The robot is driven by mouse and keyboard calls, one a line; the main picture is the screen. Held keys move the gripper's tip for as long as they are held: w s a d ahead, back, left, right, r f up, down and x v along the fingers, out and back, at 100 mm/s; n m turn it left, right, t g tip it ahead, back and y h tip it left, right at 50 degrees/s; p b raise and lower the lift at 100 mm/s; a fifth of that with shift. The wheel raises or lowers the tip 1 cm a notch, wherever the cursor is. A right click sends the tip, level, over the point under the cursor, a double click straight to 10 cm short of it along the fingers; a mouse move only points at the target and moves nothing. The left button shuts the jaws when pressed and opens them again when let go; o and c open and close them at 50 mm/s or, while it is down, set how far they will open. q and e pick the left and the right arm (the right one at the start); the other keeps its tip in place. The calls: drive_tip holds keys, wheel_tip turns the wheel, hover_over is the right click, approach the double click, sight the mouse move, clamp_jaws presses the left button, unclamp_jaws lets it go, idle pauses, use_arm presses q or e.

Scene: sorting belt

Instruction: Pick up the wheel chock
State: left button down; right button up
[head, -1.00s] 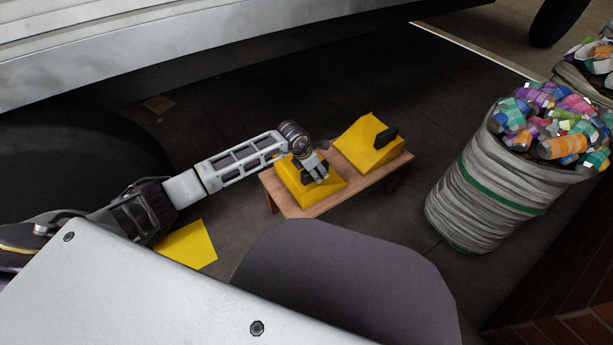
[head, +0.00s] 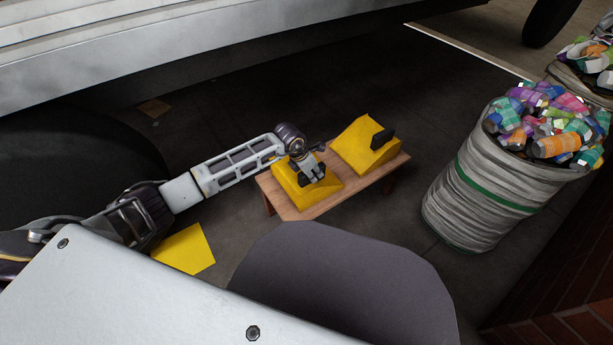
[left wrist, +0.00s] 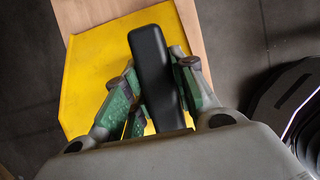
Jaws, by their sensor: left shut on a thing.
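Two yellow wheel chocks with black handles rest on a low wooden bench (head: 312,211). My left gripper (head: 311,175) is at the left chock (head: 289,185), with its fingers shut on that chock's black handle. In the left wrist view the gripper (left wrist: 160,98) has one finger on each side of the black handle (left wrist: 152,60), and the yellow chock body (left wrist: 90,75) lies below. The chock appears to sit on the bench. The other chock (head: 357,150) stands to its right with nothing touching it. My right gripper is not in view.
A large grey sack (head: 480,195) full of crushed cans stands right of the bench. A yellow piece (head: 186,249) lies on the floor at left. A dark tyre (head: 60,165) and a vehicle's pale side (head: 200,45) are behind. Dark floor lies beyond the bench.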

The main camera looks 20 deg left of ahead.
use_arm(q)
drive_tip(key=shift+r, duration=0.15)
wheel_tip(320, 180, up, 9)
drive_tip(key=p, duration=0.3)
drive_tip(key=shift+r+p, duration=0.15)
drive_tip(key=shift+p, duration=0.2)
drive_tip(key=shift+r, duration=0.55)
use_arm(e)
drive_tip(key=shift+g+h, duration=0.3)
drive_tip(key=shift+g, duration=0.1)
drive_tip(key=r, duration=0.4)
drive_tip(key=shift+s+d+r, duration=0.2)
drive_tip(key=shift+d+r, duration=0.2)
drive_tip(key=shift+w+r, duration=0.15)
